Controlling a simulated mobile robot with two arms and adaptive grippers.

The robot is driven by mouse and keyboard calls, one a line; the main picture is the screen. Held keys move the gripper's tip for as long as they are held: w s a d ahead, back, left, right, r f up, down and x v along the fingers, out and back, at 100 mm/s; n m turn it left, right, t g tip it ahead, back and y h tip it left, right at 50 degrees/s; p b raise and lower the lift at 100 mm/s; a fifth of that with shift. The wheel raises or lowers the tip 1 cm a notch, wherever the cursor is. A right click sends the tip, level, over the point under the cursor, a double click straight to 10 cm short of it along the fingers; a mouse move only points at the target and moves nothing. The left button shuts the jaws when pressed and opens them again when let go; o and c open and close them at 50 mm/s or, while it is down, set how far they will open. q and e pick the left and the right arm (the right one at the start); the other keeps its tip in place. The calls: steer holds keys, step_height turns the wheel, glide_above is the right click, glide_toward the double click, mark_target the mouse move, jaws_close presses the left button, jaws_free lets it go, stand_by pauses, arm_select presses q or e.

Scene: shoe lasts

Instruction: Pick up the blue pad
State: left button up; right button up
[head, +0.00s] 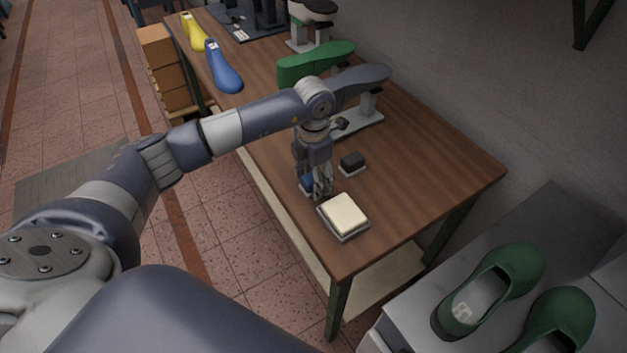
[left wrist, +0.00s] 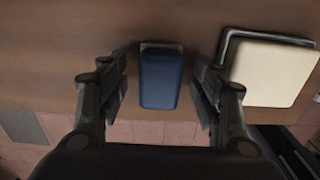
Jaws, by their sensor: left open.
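The blue pad (left wrist: 160,80) lies on the wooden table near its edge, and in the left wrist view it sits between the two fingers of my left gripper (left wrist: 160,98). The fingers are apart, with a gap on each side of the pad. In the head view my left gripper (head: 318,190) points down over the pad, and only a small part of the blue pad (head: 306,184) shows behind the fingers. My right gripper is not in view.
A cream pad on a metal tray (head: 344,216) stands close beside the gripper, and a dark block (head: 353,162) lies just behind. A green last (head: 315,64), a blue last (head: 223,68) and a yellow last (head: 192,32) are farther back. Green shoes (head: 490,290) stand at the right.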

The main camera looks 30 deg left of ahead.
arm_select(q)
steer(key=c, duration=1.2)
steer(key=shift+c, duration=0.2)
steer(key=shift+r+b, duration=0.3)
steer(key=shift+r, duration=0.15)
step_height(320, 180, up, 2)
steer(key=shift+w+r+b, duration=0.1)
steer(key=shift+r+b, duration=0.1)
steer(key=shift+b, duration=0.4)
steer(key=s+r+b, duration=0.1)
steer(key=s+b, duration=0.2)
steer(key=s, duration=1.3)
steer(key=shift+a+r+b, duration=0.15)
steer(key=shift+r+b, duration=0.15)
steer(key=shift+r, duration=0.05)
steer(key=shift+s, duration=0.1)
